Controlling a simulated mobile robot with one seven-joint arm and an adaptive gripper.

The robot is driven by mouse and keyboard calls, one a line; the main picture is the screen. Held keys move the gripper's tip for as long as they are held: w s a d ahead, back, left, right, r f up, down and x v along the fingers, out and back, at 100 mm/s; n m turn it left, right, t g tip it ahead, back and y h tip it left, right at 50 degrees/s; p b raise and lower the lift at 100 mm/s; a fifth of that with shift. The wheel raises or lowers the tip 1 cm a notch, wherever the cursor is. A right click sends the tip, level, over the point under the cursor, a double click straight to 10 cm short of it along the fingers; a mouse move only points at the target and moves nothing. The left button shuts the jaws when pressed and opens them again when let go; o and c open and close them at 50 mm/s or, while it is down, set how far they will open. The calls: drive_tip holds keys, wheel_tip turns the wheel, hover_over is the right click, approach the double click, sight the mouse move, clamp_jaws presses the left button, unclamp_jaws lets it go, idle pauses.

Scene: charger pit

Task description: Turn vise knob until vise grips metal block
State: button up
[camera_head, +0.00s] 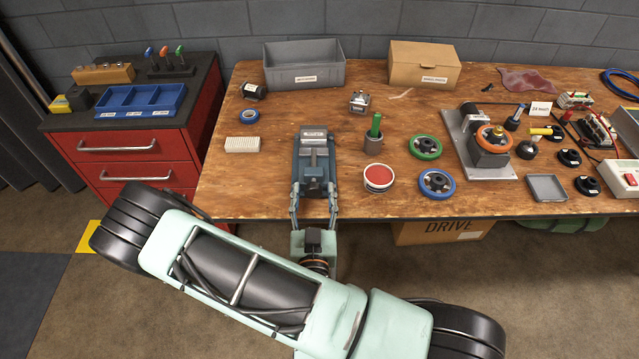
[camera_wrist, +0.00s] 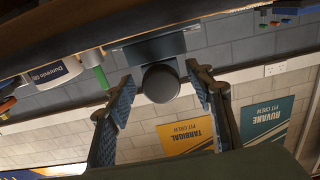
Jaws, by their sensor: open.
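The blue-grey vise (camera_head: 303,172) stands at the table's front edge in the head view, with a label on its far end. A lighter grey piece (camera_head: 316,151) sits at its middle; it may be the metal block, and I cannot tell whether both jaws touch it. In the wrist view the round dark vise knob (camera_wrist: 160,83) faces me, with the vise body behind it. My gripper (camera_head: 314,194) is at the vise's near end. In the wrist view its open fingers (camera_wrist: 161,80) stand on either side of the knob, with gaps visible.
Right of the vise are a red-topped tub (camera_head: 378,178), a grey cup with a green item (camera_head: 374,138), and green and blue-rimmed wheels (camera_head: 437,184). A white block (camera_head: 242,145) lies to the left. A red drawer cabinet (camera_head: 135,150) adjoins the table's left side.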

drive_tip(key=shift+w, duration=0.4)
drive_tip(key=c, duration=1.2)
drive_tip(key=shift+r+m, duration=0.1)
drive_tip(key=shift+m, duration=0.3)
